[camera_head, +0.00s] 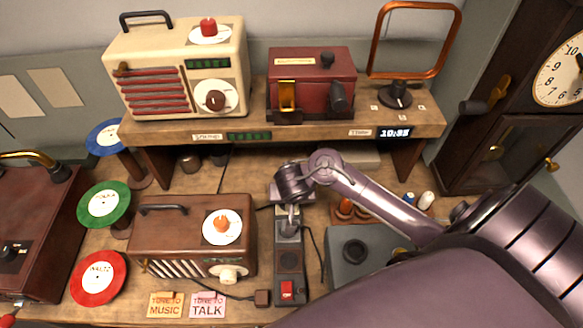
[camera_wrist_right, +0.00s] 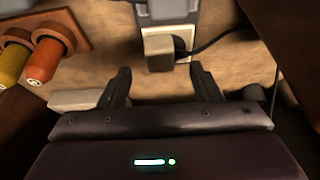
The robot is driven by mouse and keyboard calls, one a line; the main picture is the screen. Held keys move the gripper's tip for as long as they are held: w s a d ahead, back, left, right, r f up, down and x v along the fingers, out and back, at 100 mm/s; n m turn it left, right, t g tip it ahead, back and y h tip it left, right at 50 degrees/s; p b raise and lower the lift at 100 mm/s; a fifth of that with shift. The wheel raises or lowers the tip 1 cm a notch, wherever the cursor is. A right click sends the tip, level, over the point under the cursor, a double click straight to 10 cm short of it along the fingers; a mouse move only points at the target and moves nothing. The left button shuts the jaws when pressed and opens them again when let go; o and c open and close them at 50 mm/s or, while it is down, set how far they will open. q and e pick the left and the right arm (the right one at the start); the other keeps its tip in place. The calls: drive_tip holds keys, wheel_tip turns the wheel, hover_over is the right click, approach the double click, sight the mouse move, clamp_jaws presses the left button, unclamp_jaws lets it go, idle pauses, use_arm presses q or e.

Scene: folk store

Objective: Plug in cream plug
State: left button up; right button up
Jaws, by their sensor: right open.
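The cream plug (camera_wrist_right: 158,48) is a beige block with a black cable leading off to the right in the right wrist view. It sits over a cream-coloured socket plate (camera_wrist_right: 181,66) at the end of the grey power strip (camera_head: 290,262). I cannot tell whether it is fully seated. My right gripper (camera_head: 289,203) is above the far end of the strip. In the right wrist view my right gripper (camera_wrist_right: 164,84) is open and empty, its fingers apart with the plug just beyond them. In the head view the gripper mostly hides the plug. My left gripper is not in view.
A red switch (camera_head: 287,291) is on the strip's near end. A grey box (camera_head: 362,262) is to the right.

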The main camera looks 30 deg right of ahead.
drive_tip(key=shift+s+a+r, duration=0.1)
drive_tip(key=x, duration=0.2)
drive_tip(key=b+x, duration=0.1)
drive_tip(key=x, duration=0.2)
drive_tip(key=shift+w+b, duration=0.3)
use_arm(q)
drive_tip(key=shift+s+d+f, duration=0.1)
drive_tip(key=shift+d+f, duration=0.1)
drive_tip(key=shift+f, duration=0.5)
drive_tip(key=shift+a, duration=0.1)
use_arm(e)
drive_tip(key=shift+s, duration=0.1)
drive_tip(key=c, duration=1.1)
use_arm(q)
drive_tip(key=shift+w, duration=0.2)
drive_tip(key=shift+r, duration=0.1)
use_arm(e)
drive_tip(key=shift+r, duration=0.1)
